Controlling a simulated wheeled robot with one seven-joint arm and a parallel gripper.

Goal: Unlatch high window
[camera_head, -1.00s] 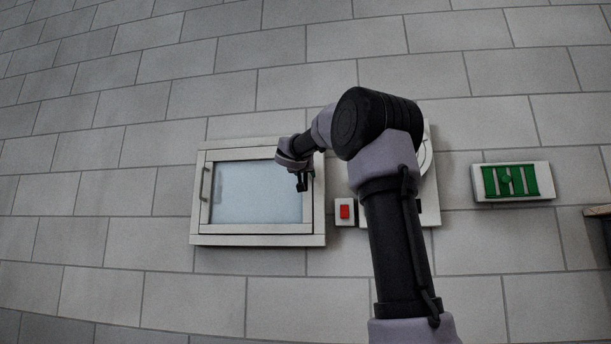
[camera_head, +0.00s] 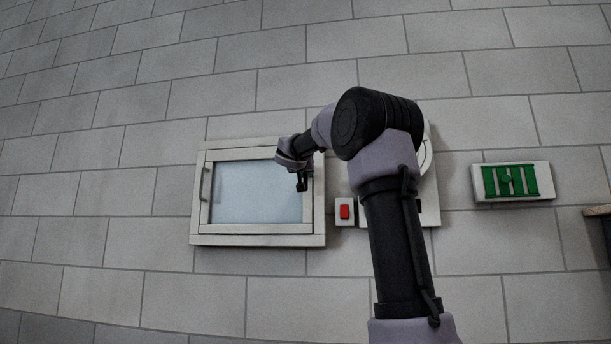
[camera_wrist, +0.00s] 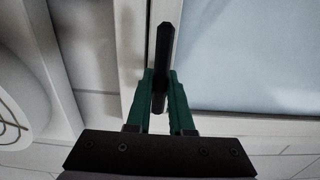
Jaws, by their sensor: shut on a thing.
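The high window (camera_head: 258,228) is a pale frame around a light blue pane (camera_head: 255,190), set on the block wall, and it looks closed. Its latch is a black lever (camera_wrist: 164,45) on the frame beside the pane in the wrist view. My gripper (camera_head: 303,184) is at the right side of the window in the head view. In the wrist view my gripper (camera_wrist: 160,88) has its green fingers shut on the black lever, one on each side. The lever's far end sticks out past the fingertips. Its pivot is not clear to see.
A grey pull handle (camera_head: 205,185) is on the window's left side. A red switch on a white plate (camera_head: 345,211) is right of the window. A green-barred white panel (camera_head: 512,181) hangs farther right. A round white fixture (camera_wrist: 10,125) shows at left in the wrist view.

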